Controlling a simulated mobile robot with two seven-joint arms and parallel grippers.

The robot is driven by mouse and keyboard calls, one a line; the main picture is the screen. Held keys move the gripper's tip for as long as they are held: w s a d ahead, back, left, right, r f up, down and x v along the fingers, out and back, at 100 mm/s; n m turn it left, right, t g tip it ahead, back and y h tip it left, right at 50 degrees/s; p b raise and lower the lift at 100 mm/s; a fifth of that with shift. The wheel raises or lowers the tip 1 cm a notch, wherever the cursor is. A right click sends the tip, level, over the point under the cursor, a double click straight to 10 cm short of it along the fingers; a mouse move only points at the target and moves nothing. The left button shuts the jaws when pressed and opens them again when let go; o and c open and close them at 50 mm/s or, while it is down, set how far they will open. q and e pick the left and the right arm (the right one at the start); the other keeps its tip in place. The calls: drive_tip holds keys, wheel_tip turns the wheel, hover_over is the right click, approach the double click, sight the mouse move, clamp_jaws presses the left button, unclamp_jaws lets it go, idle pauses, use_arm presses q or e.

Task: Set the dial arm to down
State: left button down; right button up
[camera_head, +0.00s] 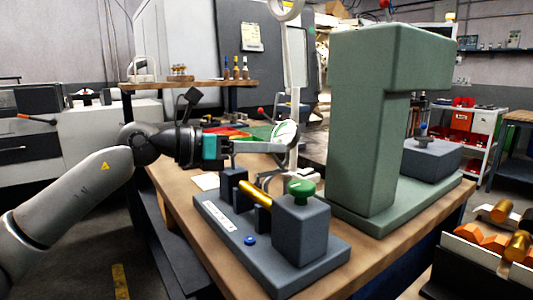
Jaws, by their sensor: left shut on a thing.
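My left gripper (285,146) reaches in from the left above the wooden bench. It is shut on a part of the pale dial arm at its fingertips. The fingers hide part of the grip, and the arm's exact angle is hard to tell. A pale upright post (295,80) stands just behind the dial. My right gripper is not in view.
A grey fixture (225,222) with a gold pin (255,193) and green knob (301,188) stands in front, below the gripper. A tall green C-shaped stand (365,120) rises close on the right. A red tray (225,131) lies behind. The bench (172,188) is clear at its left edge.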

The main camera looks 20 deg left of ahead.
use_arm(q)
drive_tip(key=shift+s+d+f, duration=0.1)
drive_tip(key=shift+d+f, duration=0.1)
drive_tip(key=shift+f, duration=0.5)
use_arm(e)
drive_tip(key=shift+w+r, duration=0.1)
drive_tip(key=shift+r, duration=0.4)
use_arm(q)
drive_tip(key=c, duration=0.9)
unclamp_jaws()
drive_tip(key=shift+w, duration=0.2)
drive_tip(key=shift+o, duration=1)
drive_tip(key=shift+r, duration=0.25)
drive_tip(key=shift+s+a, duration=0.15)
